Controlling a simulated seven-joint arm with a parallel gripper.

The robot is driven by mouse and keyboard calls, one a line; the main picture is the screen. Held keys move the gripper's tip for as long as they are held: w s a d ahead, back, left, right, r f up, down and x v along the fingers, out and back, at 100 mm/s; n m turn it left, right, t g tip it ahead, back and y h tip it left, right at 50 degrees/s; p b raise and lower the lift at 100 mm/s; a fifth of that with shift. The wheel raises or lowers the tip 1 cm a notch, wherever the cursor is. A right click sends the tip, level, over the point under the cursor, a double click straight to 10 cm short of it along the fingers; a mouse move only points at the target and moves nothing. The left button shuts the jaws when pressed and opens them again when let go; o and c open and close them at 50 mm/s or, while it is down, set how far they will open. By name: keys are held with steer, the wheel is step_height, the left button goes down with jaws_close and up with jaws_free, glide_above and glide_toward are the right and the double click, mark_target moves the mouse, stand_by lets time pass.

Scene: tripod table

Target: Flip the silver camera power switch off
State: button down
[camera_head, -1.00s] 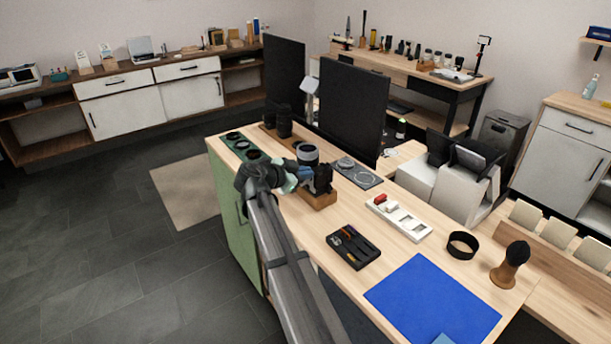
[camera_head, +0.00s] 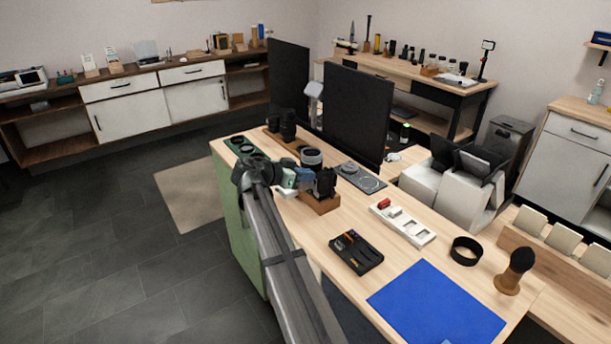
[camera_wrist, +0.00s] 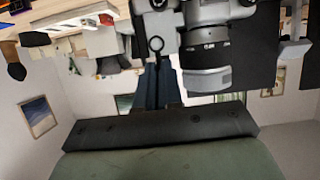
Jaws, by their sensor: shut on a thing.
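The silver camera (camera_wrist: 207,15) is in the upper middle of the wrist view, with its dark and silver lens (camera_wrist: 205,55) below it. In the head view the camera (camera_head: 324,182) stands on a small wooden block (camera_head: 320,203) on the bench. My gripper (camera_head: 297,178) is at the camera's left side, with its pale fingers against it. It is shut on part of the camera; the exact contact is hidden. The power switch is too small or hidden to make out, so its position cannot be told.
Dark lenses (camera_head: 284,126) and a black panel (camera_head: 356,115) stand behind the camera. A grey tray (camera_head: 360,178) lies to its right. A black tool tray (camera_head: 355,252), a white tray (camera_head: 402,223) and a blue mat (camera_head: 435,305) lie nearer the front.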

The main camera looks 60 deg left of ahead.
steer(key=c, duration=1.3)
jaws_free()
steer(key=v, duration=1.3)
steer(key=shift+s+r, duration=0.2)
steer(key=shift+s, duration=0.1)
